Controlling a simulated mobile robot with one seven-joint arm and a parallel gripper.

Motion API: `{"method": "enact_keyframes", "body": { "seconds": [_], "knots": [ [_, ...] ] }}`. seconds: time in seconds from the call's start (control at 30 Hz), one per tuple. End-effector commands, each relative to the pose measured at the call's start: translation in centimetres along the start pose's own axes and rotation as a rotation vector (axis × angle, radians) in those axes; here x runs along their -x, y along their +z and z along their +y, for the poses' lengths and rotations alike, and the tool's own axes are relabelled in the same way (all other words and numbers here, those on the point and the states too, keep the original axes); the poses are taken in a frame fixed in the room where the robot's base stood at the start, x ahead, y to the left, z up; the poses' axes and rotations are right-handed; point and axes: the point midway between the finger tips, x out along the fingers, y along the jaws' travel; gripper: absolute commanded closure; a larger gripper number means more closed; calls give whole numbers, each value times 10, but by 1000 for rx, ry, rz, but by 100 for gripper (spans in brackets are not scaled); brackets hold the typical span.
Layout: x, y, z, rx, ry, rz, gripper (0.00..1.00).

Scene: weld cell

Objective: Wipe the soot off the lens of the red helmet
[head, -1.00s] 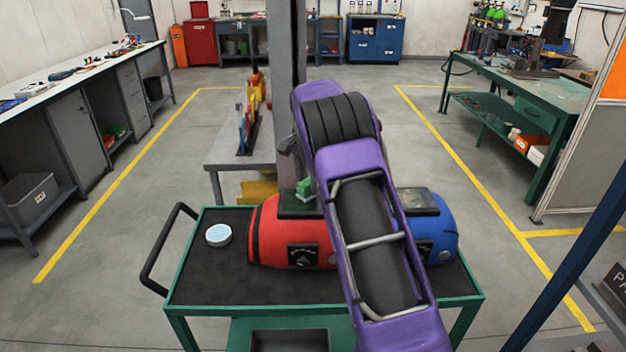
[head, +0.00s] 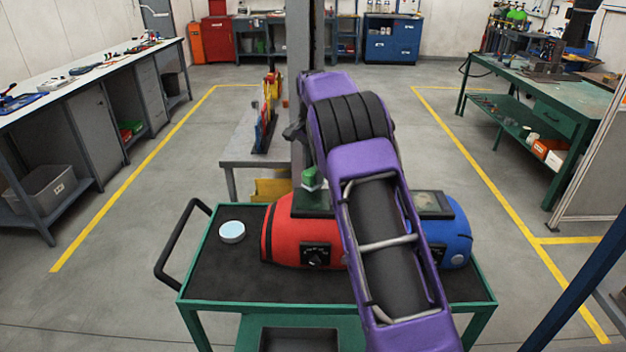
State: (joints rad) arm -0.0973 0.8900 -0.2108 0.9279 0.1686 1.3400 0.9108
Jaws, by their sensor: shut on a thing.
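The red helmet (head: 283,242) lies on the cart in the head view, left of my purple arm, which covers its right part. Its lens (head: 322,212) faces up and looks dark; soot cannot be told apart at this size. A small green block (head: 311,180) with a paler underside is at the lens's far side; whether it touches cannot be told. My gripper (head: 308,168) is at this block and shut on it; its fingers are mostly hidden behind my arm. The blue helmet (head: 452,237), with a greyish lens (head: 432,204), lies to the right, partly behind my arm.
The green-framed cart (head: 215,287) has a dark top with free room at left. A round dish (head: 232,231) with a pale blue top stands there. A black handle (head: 165,250) sticks out left. A grey post (head: 299,60) and grey table (head: 238,150) stand behind.

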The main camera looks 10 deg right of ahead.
Motion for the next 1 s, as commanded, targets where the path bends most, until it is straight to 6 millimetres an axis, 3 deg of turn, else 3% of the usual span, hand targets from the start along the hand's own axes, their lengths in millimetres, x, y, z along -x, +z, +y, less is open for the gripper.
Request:
{"method": "enact_keyframes", "body": {
  "seconds": [0.2, 0.67, 1.0],
  "knots": [
    [18, -1, 0, -1, -2, 3, 100],
    [25, -1, 0, -1, -2, 4, 100],
    [51, -1, 0, -1, -3, 4, 100]
  ]
}}
